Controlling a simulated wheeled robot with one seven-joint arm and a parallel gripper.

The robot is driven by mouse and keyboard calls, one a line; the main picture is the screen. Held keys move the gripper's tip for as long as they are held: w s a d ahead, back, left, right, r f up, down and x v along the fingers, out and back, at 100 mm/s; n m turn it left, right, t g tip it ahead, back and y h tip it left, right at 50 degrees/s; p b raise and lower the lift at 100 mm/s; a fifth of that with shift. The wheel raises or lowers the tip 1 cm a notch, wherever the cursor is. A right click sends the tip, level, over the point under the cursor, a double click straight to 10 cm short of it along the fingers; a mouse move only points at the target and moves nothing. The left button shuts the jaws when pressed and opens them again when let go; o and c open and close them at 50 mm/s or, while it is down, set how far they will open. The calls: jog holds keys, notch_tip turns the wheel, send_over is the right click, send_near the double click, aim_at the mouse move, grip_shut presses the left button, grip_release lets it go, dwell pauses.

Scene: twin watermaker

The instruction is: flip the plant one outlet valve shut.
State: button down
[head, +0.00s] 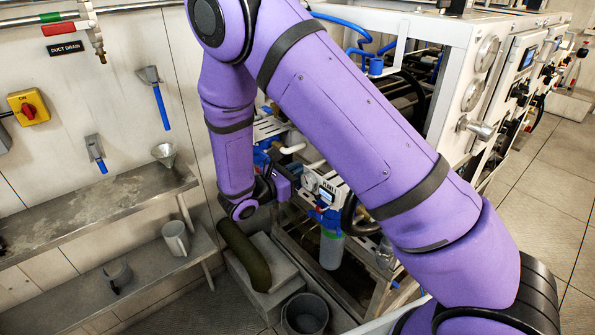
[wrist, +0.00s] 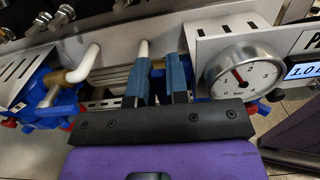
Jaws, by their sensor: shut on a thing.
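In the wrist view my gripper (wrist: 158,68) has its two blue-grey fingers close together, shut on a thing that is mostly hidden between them. A white rod-like part (wrist: 143,48) shows just beyond the left finger; I cannot tell whether it belongs to the held thing. The valve lever's angle cannot be made out. To the left, a white bent pipe (wrist: 86,62) rises from a brass fitting beside a blue valve body (wrist: 45,98). In the head view my purple arm reaches down to the machine's low front, and the fingertips are hidden.
A round pressure gauge (wrist: 243,72) and a lit display (wrist: 302,70) sit close right of my fingers. In the head view, a bottle (head: 332,248) hangs below the panel, a bucket (head: 305,315) stands on the floor, and steel shelves (head: 95,215) line the left wall.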

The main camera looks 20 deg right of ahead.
jog(key=c, duration=1.1)
grip_release()
